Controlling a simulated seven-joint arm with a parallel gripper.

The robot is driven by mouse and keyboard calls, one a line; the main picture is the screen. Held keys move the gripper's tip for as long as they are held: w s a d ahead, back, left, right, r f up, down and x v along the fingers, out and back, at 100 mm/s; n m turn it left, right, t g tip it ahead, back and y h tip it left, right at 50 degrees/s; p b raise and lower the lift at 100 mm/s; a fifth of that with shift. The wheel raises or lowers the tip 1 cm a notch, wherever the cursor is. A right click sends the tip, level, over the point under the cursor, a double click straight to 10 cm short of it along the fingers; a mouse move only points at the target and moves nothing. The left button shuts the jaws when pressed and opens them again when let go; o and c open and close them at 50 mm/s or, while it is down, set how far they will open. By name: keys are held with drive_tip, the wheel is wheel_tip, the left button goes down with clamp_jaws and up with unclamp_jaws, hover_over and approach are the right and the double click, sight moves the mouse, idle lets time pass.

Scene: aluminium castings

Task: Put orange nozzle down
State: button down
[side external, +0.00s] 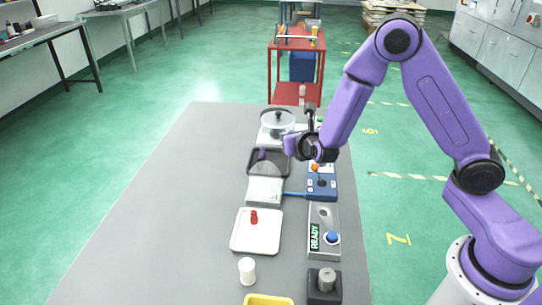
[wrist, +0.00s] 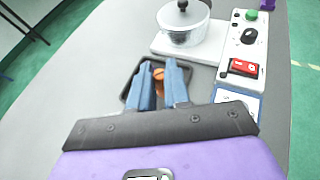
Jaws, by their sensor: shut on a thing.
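The orange nozzle (wrist: 158,86) shows as a small orange-brown piece between the two blue fingers of my gripper (wrist: 159,68) in the wrist view. The gripper is shut on it, and the fingers hide much of it. A dark tray (wrist: 126,72) lies beyond and beneath the fingers. In the side external view my gripper (side external: 290,146) is beside the dark tray (side external: 250,170) at its right edge. The nozzle cannot be made out there. I cannot tell whether it touches the tray.
A white scale-like plate (side external: 264,190), a white tray (side external: 242,240) with a red piece (side external: 254,216), and a blue control box (side external: 322,190) are nearer the camera. The table's left side is clear.

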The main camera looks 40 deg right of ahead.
drive_tip(key=w+f, duration=0.6)
drive_tip(key=w, duration=0.1)
drive_tip(key=shift+w+a+f, duration=0.15)
drive_tip(key=shift+a+f, duration=0.05)
drive_tip(key=shift+f, duration=0.2)
drive_tip(key=shift+w+f, duration=0.15)
drive_tip(key=shift+f, duration=1.55)
drive_tip(key=shift+f, duration=0.15)
drive_tip(key=c, duration=1.4)
unclamp_jaws()
